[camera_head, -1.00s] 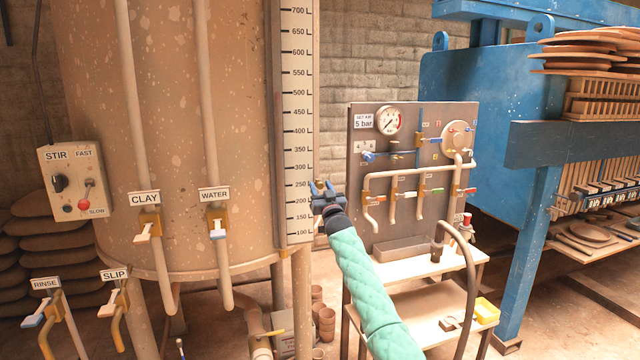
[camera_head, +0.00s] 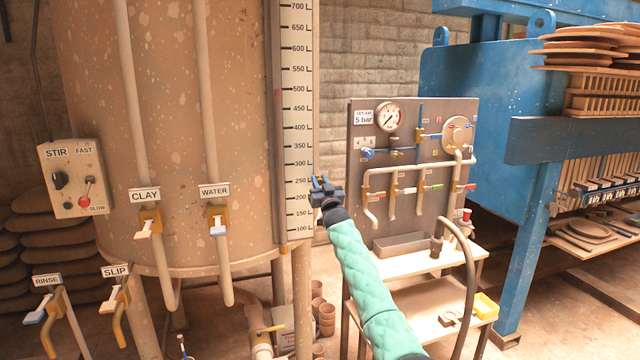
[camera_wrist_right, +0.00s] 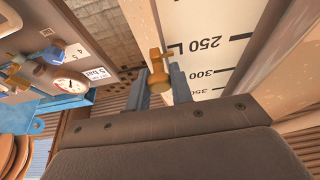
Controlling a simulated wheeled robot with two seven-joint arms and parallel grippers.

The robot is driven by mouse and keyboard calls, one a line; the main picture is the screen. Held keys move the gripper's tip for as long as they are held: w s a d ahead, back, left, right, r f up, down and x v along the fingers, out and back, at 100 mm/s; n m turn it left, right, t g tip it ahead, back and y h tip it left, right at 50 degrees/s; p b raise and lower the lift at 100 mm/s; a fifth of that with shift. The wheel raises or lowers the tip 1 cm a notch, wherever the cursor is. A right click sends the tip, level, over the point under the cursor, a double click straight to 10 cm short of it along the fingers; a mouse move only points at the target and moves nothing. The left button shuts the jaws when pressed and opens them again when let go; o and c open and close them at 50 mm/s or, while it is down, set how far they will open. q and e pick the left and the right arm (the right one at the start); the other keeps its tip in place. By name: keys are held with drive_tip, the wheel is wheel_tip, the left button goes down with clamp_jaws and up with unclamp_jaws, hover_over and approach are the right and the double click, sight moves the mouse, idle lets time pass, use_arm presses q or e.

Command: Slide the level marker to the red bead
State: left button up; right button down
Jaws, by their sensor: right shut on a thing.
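The level scale (camera_head: 297,110) is a tall white strip with black numbers on the tank's right side. My right gripper (camera_head: 325,186) is at its right edge, between about the 200 and 250 marks. In the right wrist view, my right gripper (camera_wrist_right: 162,80) is shut on a small brass-orange piece, the level marker (camera_wrist_right: 157,72), at the scale's edge near the 250 and 300 figures. The gripper mostly covers the marker in the head view. I cannot make out a red bead on the scale. My left gripper is not in view.
A panel (camera_head: 358,200) with a pressure gauge (camera_head: 389,117), pipes and coloured valve levers stands right of my right gripper. Labelled clay and water valves are on the tank (camera_head: 180,90) at left. A blue press (camera_head: 465,100) stands further right.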

wheel_tip(320, 180, up, 30)
drive_tip(key=p, duration=0.2)
drive_tip(key=shift+p, duration=0.4)
drive_tip(key=c, duration=1.3)
unclamp_jaws()
drive_tip(key=shift+f, duration=0.1)
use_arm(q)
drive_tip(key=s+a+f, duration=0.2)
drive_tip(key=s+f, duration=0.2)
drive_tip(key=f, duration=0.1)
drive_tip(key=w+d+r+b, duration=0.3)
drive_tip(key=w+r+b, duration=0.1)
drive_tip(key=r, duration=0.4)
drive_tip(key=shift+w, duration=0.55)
use_arm(e)
drive_tip(key=shift+v, duration=3.9)
